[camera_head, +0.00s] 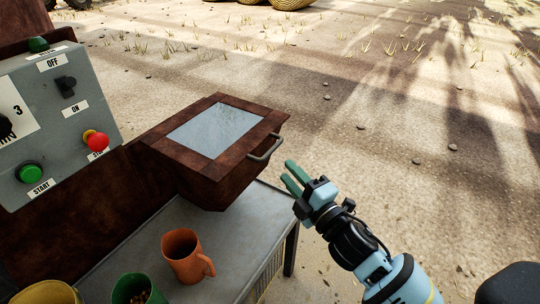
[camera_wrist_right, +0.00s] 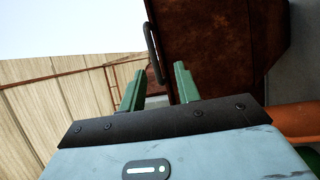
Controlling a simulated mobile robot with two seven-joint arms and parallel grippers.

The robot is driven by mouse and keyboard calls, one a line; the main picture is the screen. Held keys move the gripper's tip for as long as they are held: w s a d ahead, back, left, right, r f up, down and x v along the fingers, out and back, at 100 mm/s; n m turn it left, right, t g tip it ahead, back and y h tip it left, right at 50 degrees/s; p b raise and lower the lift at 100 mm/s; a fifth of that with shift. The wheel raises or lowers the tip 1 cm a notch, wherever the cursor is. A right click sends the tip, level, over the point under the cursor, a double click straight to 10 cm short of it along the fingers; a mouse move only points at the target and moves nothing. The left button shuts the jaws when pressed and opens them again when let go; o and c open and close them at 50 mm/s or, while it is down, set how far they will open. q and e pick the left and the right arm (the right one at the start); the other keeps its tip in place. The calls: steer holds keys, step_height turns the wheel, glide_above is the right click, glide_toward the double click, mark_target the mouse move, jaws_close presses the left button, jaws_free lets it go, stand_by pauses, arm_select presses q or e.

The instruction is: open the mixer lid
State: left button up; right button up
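The mixer lid (camera_head: 187,158) is a rusty brown box-like cover with a pale window (camera_head: 215,129) in its top, and it looks closed. A metal bar handle (camera_head: 265,148) is on its right side. In the right wrist view the handle (camera_wrist_right: 154,53) stands dark against the lid's edge, just beyond the fingertips. My right gripper (camera_head: 290,177) is just right of and below the handle, with its green fingers apart and nothing between them. The fingers (camera_wrist_right: 158,82) also show spread in the right wrist view. My left gripper is not in view.
A grey control panel (camera_head: 55,120) with knobs and buttons stands at left. On the grey table (camera_head: 135,245) are an orange mug (camera_head: 183,255), a green cup (camera_head: 130,288) and a yellow container (camera_head: 46,293). The ground to the right is open.

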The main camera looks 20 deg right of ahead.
mark_target(273, 151)
steer(key=shift+r+x, duration=0.2)
steer(key=shift+x, duration=1.2)
steer(key=shift+r+x, duration=0.15)
steer(key=shift+x, duration=1.25)
steer(key=shift+r+x, duration=0.2)
steer(key=shift+x, duration=1.2)
steer(key=shift+c, duration=0.4)
jaws_close()
